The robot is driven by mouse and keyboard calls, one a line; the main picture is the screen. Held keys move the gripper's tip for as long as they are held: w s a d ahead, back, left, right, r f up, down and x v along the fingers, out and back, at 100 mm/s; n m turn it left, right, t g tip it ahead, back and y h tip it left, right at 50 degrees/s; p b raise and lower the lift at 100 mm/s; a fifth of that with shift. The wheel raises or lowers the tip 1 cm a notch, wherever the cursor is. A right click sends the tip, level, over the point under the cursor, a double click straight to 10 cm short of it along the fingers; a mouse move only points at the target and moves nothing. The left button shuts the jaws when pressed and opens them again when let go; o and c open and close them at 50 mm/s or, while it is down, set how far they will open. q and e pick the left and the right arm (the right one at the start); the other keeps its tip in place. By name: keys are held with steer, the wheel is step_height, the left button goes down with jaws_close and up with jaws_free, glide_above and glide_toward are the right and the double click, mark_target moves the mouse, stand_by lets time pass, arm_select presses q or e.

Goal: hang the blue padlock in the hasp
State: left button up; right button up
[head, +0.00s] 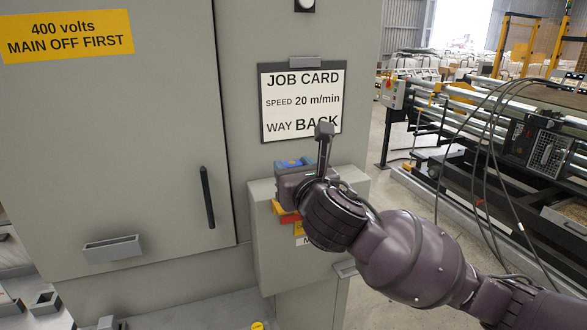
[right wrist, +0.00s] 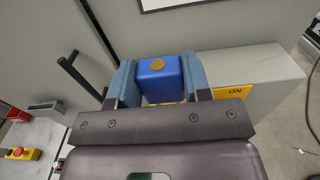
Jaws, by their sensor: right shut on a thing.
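The blue padlock (right wrist: 160,82) sits between the two blue-grey fingers of my right gripper (right wrist: 158,82), with a round brass disc facing the wrist camera. In the head view the right gripper (head: 290,165) is at the top front of a grey switch box (head: 262,245), and a little of the padlock's blue may show there. Yellow and red parts (head: 286,214) show on the box just below the gripper. The hasp cannot be made out; the gripper and padlock cover that area. Whether the padlock's shackle touches anything is hidden. My left gripper is not in view.
A grey cabinet door (head: 110,150) with a black handle (head: 207,197) stands left of the box. A job card (head: 301,102) hangs above it. A yellow ON label (right wrist: 232,92) is right of the fingers. Machinery with hanging cables (head: 490,150) stands at right.

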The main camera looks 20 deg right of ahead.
arm_select(q)
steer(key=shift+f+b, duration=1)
steer(key=shift+b, duration=0.1)
arm_select(e)
steer(key=shift+f, duration=2.25)
steer(key=o, duration=1.1)
steer(key=shift+c, duration=0.2)
arm_select(q)
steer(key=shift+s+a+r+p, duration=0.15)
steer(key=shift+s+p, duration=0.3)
steer(key=shift+p, duration=0.5)
arm_select(e)
steer(key=s, duration=1)
steer(key=shift+s+d, duration=0.2)
steer(key=shift+s, duration=0.2)
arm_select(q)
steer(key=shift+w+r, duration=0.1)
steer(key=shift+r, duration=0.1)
